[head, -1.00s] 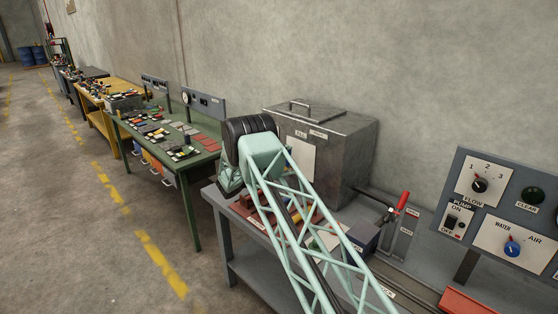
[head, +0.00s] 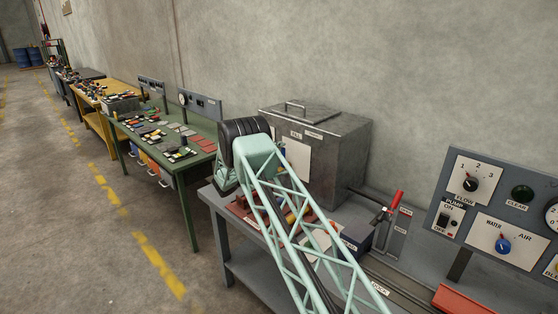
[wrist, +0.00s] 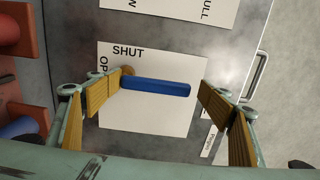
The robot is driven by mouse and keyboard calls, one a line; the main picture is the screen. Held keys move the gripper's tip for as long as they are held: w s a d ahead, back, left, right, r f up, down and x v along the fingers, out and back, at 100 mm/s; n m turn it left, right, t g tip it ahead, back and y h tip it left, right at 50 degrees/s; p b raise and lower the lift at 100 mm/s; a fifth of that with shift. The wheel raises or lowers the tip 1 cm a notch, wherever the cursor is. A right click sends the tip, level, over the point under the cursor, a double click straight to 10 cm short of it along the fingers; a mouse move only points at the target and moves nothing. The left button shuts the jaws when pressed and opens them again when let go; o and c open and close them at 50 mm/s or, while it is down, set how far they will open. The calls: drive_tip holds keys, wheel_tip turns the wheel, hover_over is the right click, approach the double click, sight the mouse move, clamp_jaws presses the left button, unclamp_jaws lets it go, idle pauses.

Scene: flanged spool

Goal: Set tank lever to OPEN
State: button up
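The tank (head: 345,150) is a grey metal box with a lid handle, standing on a grey bench. A white plate (wrist: 150,125) on its front reads SHUT, with a partly covered label starting "OP" at the left. A blue lever (wrist: 158,87) sticks out from a brownish pivot at its left end and lies nearly level in the wrist view. My gripper (wrist: 160,90) is open, with yellow ribbed pads on either side of the lever and gaps visible at both sides.
A red-handled lever (head: 396,203) stands on the bench right of the tank. A control panel (head: 498,215) with knobs is further right. Reddish-brown blocks (wrist: 20,75) lie left of the plate in the wrist view. A green bench (head: 205,130) stands to the left.

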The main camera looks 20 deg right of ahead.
drive_tip(key=shift+o, duration=1.3)
drive_tip(key=shift+d+r, duration=0.1)
drive_tip(key=shift+d, duration=0.25)
drive_tip(key=shift+s+a+f, duration=0.1)
drive_tip(key=shift+a+f, duration=0.2)
drive_tip(key=v, duration=1.1)
drive_tip(key=shift+s+a, duration=0.15)
drive_tip(key=shift+a, duration=0.15)
drive_tip(key=shift+r, duration=0.1)
